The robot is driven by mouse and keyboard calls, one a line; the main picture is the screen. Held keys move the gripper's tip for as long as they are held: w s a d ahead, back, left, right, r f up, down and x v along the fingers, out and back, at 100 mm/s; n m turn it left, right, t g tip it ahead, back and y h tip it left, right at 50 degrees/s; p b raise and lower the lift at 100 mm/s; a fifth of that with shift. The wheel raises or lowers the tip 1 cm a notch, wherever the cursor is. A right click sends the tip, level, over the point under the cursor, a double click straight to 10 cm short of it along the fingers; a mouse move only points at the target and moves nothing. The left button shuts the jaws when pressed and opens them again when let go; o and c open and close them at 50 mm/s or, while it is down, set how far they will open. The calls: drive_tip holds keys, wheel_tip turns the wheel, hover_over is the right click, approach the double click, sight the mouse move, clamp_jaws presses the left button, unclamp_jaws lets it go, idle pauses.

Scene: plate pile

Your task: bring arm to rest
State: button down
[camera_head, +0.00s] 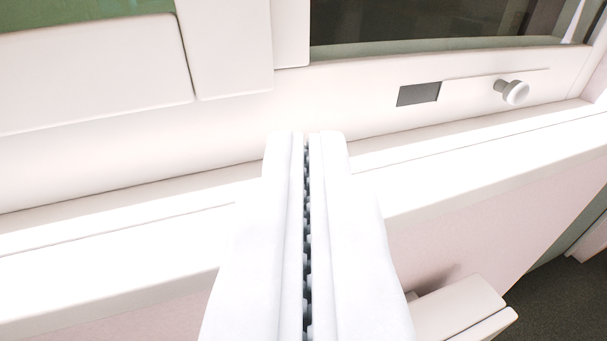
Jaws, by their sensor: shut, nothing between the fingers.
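My gripper (307,137) reaches up the middle of the view. Its two white fingers lie side by side with only a thin dark toothed seam between them. It is shut and holds nothing. Its tips appear in front of a white panel with a white ledge below. I cannot tell how far the tips are from the panel. No plates are in view.
A long white ledge (480,170) crosses the view behind the fingers. Above it are a white round knob (515,92), a small dark display (418,94) and a dark glass pane (400,28). Dark floor (555,305) shows at the lower right.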

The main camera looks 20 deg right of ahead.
drive_tip(key=s+a+r+n+y, duration=0.1)
drive_tip(key=s+a+r, duration=0.1)
drive_tip(key=s+a, duration=0.6)
drive_tip(key=s+a+r+y, duration=0.1)
drive_tip(key=s+a+r, duration=0.2)
drive_tip(key=s, duration=0.8)
drive_tip(key=s+a+r+n+y, duration=0.1)
drive_tip(key=s+a+r, duration=0.1)
drive_tip(key=s+a, duration=0.6)
drive_tip(key=s+a+f+y, duration=0.1)
drive_tip(key=s+a+f, duration=0.1)
drive_tip(key=s, duration=0.8)
drive_tip(key=s+a+f+n, duration=0.1)
drive_tip(key=s+a+f, duration=0.2)
drive_tip(key=s, duration=0.7)
drive_tip(key=s+a+f+y, duration=0.1)
drive_tip(key=s+a+f, duration=0.1)
drive_tip(key=s, duration=0.8)
drive_tip(key=shift+a+f+n+y, duration=0.3)
drive_tip(key=shift+a+f, duration=0.1)
drive_tip(key=shift+f, duration=0.45)
